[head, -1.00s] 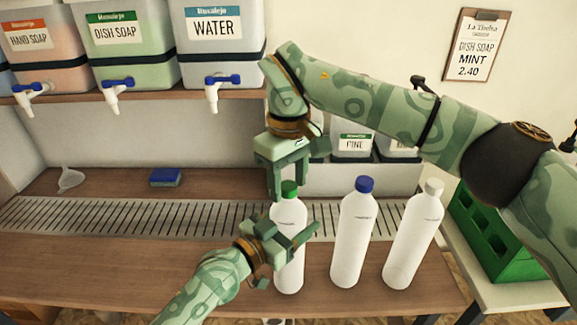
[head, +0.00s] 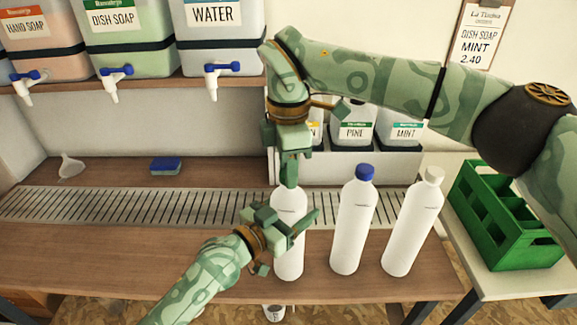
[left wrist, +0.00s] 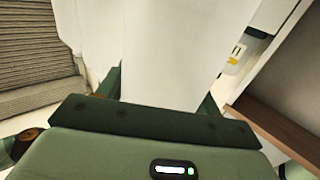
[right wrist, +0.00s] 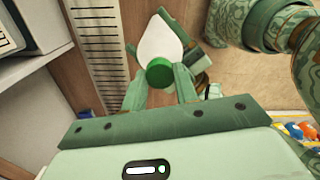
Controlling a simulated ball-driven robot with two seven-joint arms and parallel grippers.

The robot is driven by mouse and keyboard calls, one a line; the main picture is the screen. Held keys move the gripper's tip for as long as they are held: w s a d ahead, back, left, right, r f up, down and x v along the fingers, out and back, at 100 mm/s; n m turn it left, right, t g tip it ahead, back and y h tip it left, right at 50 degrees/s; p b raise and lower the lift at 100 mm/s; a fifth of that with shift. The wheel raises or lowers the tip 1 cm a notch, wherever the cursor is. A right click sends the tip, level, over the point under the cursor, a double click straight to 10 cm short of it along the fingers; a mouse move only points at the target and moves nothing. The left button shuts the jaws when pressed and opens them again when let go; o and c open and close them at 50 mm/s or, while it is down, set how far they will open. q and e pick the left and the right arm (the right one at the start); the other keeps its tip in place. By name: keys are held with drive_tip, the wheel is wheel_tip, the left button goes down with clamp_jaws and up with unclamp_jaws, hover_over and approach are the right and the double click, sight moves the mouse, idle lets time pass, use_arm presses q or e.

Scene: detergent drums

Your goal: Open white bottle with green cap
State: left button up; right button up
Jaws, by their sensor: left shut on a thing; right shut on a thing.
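The white bottle (head: 289,262) stands upright near the front of the wooden counter. My left gripper (head: 288,226) is shut around its body from the front left; the white body (left wrist: 178,50) fills the left wrist view between the fingers. My right gripper (head: 289,172) points down from above at the bottle's top. In the right wrist view its fingers are shut on the green cap (right wrist: 159,73), with the white shoulder (right wrist: 160,42) beyond it. In the head view the cap is hidden by the fingers; I cannot tell whether it sits on the neck or is loose.
A blue-capped bottle (head: 353,225) and a white-capped bottle (head: 413,228) stand close on the right. A metal drain grate (head: 130,207) runs behind. A blue sponge (head: 166,165) and funnel (head: 71,166) lie at the back left. A green crate (head: 510,225) stands right.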

drive_tip(key=n, duration=0.6)
drive_tip(key=shift+w+r+n, duration=0.1)
drive_tip(key=shift+n, duration=0.3)
drive_tip(key=n, duration=3.5)
drive_tip(key=shift+n, duration=0.3)
drive_tip(key=shift+d, duration=0.1)
drive_tip(key=shift+r, duration=0.25)
